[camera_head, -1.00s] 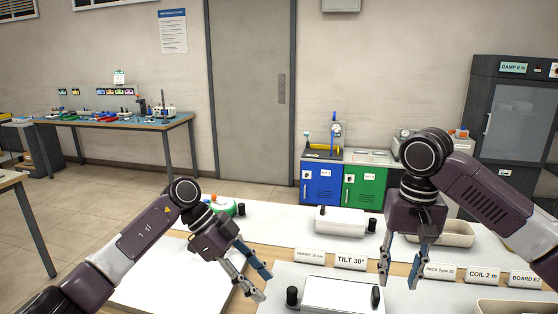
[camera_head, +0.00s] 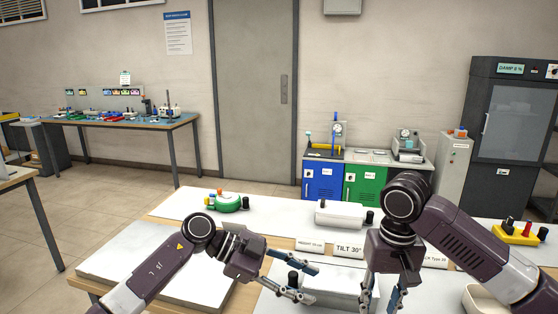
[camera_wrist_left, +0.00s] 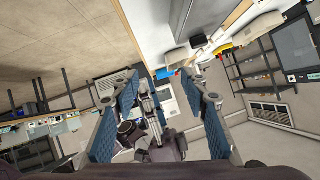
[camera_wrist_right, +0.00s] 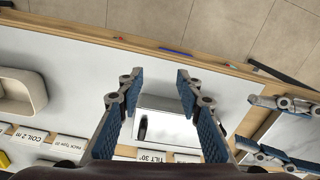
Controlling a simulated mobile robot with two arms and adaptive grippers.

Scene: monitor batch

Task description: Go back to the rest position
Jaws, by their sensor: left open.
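My left gripper (camera_head: 312,284) is open and empty above the bench, with its fingers pointing right in the head view. Its fingers (camera_wrist_left: 160,105) stand wide apart in the left wrist view. My right gripper (camera_head: 380,304) points down above the front of the bench, close to the right of the left one. In the right wrist view its fingers (camera_wrist_right: 156,88) are apart with nothing gripped. A white box fixture (camera_wrist_right: 165,122) lies beyond them, below the gripper. The left gripper's fingers also show at the right edge of that view.
A white board (camera_head: 165,270) lies at left. The space above the bench's far side is clear.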

